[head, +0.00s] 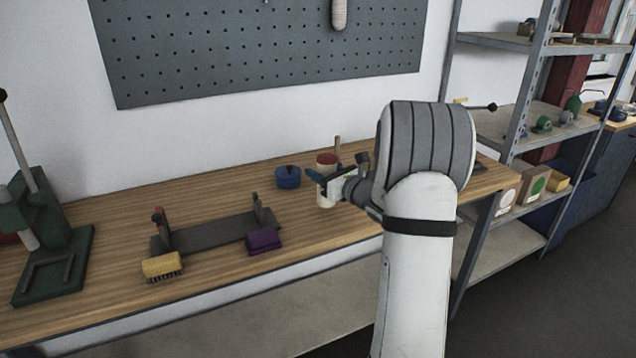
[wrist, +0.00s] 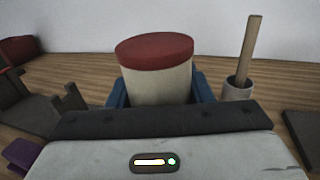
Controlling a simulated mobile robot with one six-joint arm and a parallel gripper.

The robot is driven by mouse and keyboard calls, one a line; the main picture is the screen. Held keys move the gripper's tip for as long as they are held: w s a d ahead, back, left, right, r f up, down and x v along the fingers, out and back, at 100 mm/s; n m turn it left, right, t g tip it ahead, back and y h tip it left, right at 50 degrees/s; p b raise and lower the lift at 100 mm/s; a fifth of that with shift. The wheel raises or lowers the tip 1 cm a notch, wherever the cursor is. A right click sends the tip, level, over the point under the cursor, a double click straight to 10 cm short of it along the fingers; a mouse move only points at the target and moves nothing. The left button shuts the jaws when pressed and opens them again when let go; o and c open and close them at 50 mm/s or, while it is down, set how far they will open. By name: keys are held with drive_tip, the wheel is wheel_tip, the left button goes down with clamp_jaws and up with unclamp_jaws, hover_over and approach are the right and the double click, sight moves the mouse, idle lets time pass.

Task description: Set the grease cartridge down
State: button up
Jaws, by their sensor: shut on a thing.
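The grease cartridge is a cream cylinder with a dark red cap. In the head view the cartridge (head: 326,160) stands upright over the right part of the wooden bench (head: 215,200). In the wrist view the cartridge (wrist: 157,80) is upright in the middle, its lower part hidden by my gripper body. My gripper (wrist: 160,95) has one blue finger on each side of it and is shut on it. In the head view my gripper (head: 327,181) reaches it from the right. I cannot tell whether its base touches the bench.
A blue lidded pot (head: 288,178) stands just left of the cartridge. A cup (wrist: 237,90) with a wooden stick is close by on the right. A grey stand (head: 205,234), purple block (head: 264,241), yellow brush (head: 162,265) and green press (head: 50,245) are further left.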

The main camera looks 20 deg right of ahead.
drive_tip(key=shift+f, duration=1.5)
drive_tip(key=shift+f, duration=0.1)
drive_tip(key=o, duration=1.2)
